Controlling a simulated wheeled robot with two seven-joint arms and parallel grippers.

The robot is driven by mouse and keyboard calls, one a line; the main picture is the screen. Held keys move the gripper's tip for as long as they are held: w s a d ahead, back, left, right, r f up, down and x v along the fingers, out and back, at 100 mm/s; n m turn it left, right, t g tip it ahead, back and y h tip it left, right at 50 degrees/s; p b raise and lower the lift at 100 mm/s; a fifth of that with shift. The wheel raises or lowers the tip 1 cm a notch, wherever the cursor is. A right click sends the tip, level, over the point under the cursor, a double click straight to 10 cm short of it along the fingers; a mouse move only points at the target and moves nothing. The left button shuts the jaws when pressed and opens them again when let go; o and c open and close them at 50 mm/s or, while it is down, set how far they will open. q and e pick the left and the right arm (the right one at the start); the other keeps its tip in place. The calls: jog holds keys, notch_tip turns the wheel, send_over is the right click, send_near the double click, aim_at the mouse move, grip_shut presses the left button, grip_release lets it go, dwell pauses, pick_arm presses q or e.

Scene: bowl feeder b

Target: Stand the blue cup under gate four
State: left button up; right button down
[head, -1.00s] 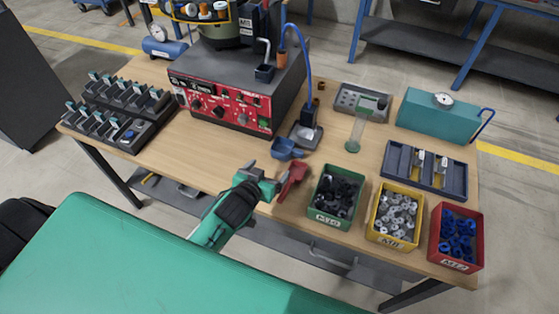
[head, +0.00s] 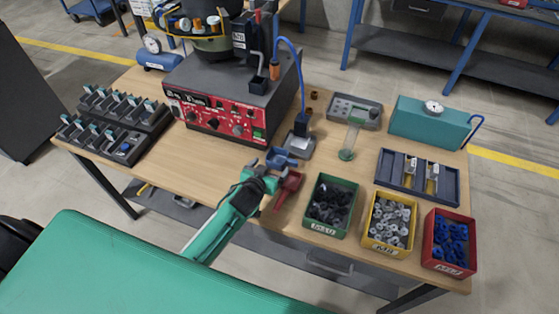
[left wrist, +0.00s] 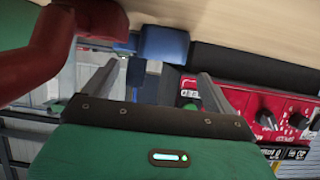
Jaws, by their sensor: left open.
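The blue cup (head: 283,157) sits on the wooden table in front of the bowl feeder's red control panel. A red cup (head: 289,185) is just nearer to me. My left gripper (head: 264,169) is open and empty, low over the table beside both cups. In the left wrist view, the blue cup (left wrist: 163,45) shows ahead between the spread fingers (left wrist: 155,82), and the red cup (left wrist: 92,17) is close by the left finger. Two rows of small gates (head: 110,120) with teal tops stand at the table's left; I cannot read which is gate four. My right gripper is not in view.
The feeder (head: 225,105) stands at the back. A green bin (head: 331,207), yellow bin (head: 390,221) and red bin (head: 449,241) line the right front. A grey stand (head: 300,143) with a blue hose is behind the blue cup. The table between gates and cups is clear.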

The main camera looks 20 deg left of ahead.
aim_at(283, 161)
pick_arm(q)
jog(key=shift+p+x, duration=0.3)
jog(key=shift+x, duration=1.6)
jog(key=shift+c, duration=0.9)
jog(key=c, duration=1.1)
jog(key=shift+a, duration=0.1)
